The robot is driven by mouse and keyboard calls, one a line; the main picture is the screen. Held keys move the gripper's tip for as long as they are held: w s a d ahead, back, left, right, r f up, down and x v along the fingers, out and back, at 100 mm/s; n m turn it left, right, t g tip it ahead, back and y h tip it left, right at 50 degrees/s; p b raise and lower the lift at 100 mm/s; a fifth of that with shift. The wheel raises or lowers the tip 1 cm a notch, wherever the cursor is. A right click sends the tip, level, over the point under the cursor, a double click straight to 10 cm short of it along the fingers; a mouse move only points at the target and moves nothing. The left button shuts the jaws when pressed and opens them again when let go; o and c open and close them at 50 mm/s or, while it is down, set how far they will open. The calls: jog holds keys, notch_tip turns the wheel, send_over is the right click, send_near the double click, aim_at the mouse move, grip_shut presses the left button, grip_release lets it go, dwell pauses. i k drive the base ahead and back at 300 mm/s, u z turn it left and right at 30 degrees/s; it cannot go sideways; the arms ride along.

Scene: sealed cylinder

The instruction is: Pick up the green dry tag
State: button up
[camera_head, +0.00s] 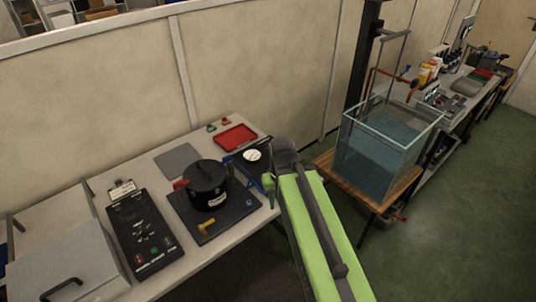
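A small green tag (211,127) lies at the back of the white bench, near the wall. A similar small red tag (226,121) lies just right of it. My lime-green arm rises from the bottom right and ends at the bench's right edge. My gripper (268,184) seems to be the small dark part at the arm's far end. Its fingers are too small and dark to read. It is well to the right of and nearer than the green tag, and not touching it.
A red tray (235,138) and a grey plate (178,160) lie near the tags. A black pot (207,185) stands on a dark base in mid-bench. A black control panel (145,235) lies left. A glass water tank (385,150) stands right of my arm.

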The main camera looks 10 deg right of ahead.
aim_at(210, 128)
jog(key=u, duration=0.1)
jog(key=i, duration=1)
jog(key=z, duration=0.1)
